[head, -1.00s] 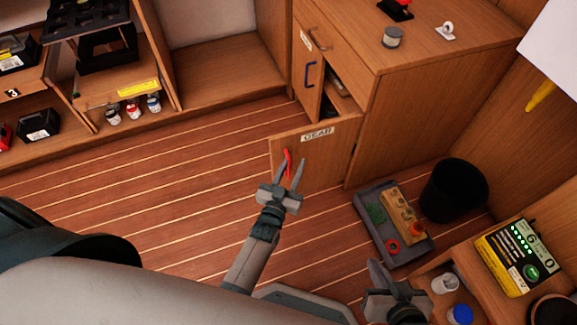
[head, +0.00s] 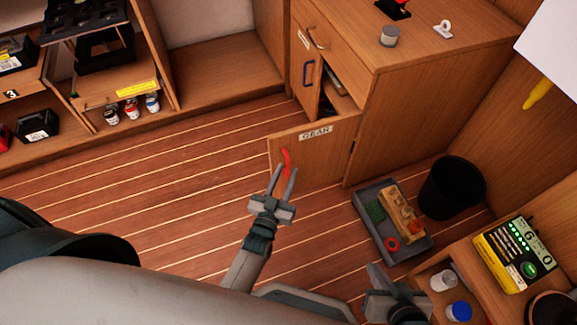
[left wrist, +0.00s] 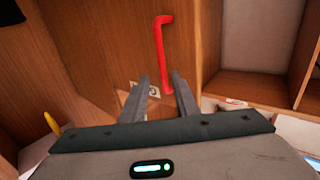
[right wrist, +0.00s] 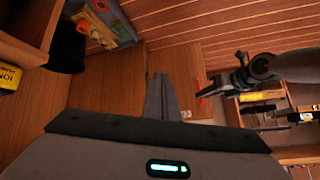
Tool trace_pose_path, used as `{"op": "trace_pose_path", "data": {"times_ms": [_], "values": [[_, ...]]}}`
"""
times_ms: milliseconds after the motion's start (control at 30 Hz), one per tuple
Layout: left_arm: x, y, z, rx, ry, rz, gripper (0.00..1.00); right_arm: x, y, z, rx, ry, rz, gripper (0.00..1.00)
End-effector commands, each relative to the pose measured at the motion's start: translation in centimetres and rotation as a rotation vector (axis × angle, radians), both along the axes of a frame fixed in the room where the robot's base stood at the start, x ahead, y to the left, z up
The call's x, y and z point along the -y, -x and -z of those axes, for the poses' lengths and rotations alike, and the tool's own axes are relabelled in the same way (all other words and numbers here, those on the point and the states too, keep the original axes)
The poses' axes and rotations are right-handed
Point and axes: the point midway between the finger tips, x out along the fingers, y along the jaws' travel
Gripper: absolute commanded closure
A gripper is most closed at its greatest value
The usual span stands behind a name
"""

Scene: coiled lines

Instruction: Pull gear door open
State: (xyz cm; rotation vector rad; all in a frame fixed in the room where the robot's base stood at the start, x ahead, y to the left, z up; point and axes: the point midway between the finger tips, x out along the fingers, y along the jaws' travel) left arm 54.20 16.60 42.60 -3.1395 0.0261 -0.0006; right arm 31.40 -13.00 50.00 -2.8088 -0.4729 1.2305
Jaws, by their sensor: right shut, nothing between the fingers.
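The gear door (head: 325,155), a wooden panel with a GEAR label, stands swung out from the cabinet in the head view. Its red handle (head: 287,163) is on the door's left part. My left gripper (head: 283,170) is open at the handle's near end, with nothing gripped. In the left wrist view, the red handle (left wrist: 160,50) rises beyond the two spread fingers (left wrist: 166,85). My right gripper (head: 376,272) is shut and empty, low in the head view and away from the door. The right wrist view shows its fingers together (right wrist: 162,95).
A grey tray (head: 372,235) with parts and a black bin (head: 452,188) stand right of the door. Floor (head: 150,190) to the left is clear.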

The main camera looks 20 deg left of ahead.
Motion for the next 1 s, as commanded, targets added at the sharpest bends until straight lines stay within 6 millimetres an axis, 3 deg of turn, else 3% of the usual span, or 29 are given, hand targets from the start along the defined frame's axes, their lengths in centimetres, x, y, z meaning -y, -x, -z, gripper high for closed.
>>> {"op": "trace_pose_path", "data": {"times_ms": [400, 600, 800, 1000], "values": [[-0.1, 8.6, 0.0, -0.003, 0.000, 0.001, 0.72, 0.7, 0.6, 0.3, -0.048, 0.031, 0.000, 1.00], [0.0, 11.8, 0.0, -0.002, 0.000, 0.002, 0.72, 0.9, 0.6, 0.4, -0.059, 0.038, -0.001, 1.00], [0.0, 13.4, 0.0, 0.000, -0.001, 0.002, 0.72, 1.0, 0.7, 0.6, -0.068, 0.043, -0.002, 1.00], [0.0, 13.6, -0.1, 0.001, -0.001, 0.002, 0.72, 1.0, 0.7, 0.6, -0.068, 0.044, -0.001, 1.00]]}}
